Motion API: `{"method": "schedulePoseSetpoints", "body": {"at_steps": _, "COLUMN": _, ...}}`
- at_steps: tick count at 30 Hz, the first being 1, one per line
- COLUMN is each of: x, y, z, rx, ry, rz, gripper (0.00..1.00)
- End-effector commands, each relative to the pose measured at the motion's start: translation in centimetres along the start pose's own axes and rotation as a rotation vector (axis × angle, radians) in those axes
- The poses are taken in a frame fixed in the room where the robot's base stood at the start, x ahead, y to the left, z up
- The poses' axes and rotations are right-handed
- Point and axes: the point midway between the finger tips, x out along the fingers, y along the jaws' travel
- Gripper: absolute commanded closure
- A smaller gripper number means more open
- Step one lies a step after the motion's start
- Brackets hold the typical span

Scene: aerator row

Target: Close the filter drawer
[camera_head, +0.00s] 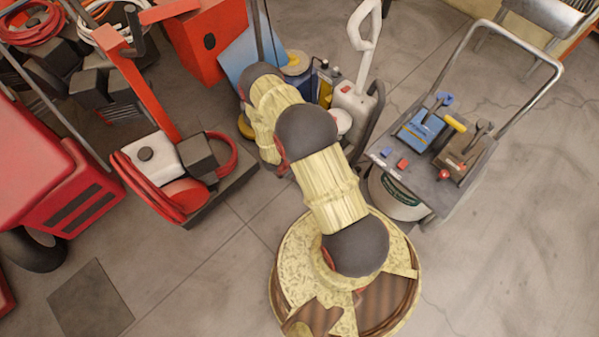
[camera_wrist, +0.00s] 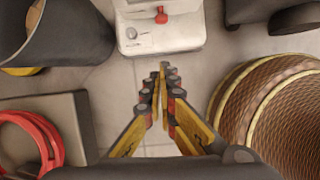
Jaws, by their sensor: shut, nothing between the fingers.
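I cannot make out a filter drawer for certain in either view. In the wrist view my gripper (camera_wrist: 163,72) is shut and empty, with its fingertips together. Just beyond the fingertips in the picture is a pale grey machine housing (camera_wrist: 160,36) with a small red knob (camera_wrist: 161,15) on it. I cannot tell whether the fingertips touch it. In the head view a white upright machine (camera_head: 352,106) with a red button stands behind my arm. My arm hides part of the machines there, and the fingertips are not clear.
A wheeled cart (camera_head: 405,176) with a metal handle stands right of my arm. A machine with a red hose (camera_head: 170,200) is at the left, its hose also in the wrist view (camera_wrist: 45,135). A dark bucket-like container (camera_wrist: 65,45) is left of my gripper. Floor is clear at lower right.

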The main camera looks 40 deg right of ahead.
Motion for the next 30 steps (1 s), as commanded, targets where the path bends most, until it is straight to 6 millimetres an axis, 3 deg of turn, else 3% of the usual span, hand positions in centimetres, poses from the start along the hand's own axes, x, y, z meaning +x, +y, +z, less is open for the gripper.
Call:
{"method": "schedulePoseSetpoints", "body": {"at_steps": 5, "x": 2.4, "y": -0.2, "z": -0.1, "rx": 0.002, "ry": 0.0, "rz": -0.003, "gripper": 1.0}}
{"method": "schedulePoseSetpoints", "body": {"at_steps": 17, "x": 10.2, "y": -0.1, "z": -0.2, "rx": 0.002, "ry": 0.0, "rz": -0.002, "gripper": 1.0}}
{"method": "schedulePoseSetpoints", "body": {"at_steps": 22, "x": 10.9, "y": 0.0, "z": 2.3, "rx": 0.005, "ry": 0.0, "rz": -0.001, "gripper": 1.0}}
{"method": "schedulePoseSetpoints", "body": {"at_steps": 30, "x": 11.3, "y": 0.0, "z": 3.7, "rx": 0.0, "ry": 0.0, "rz": 0.0, "gripper": 1.0}}
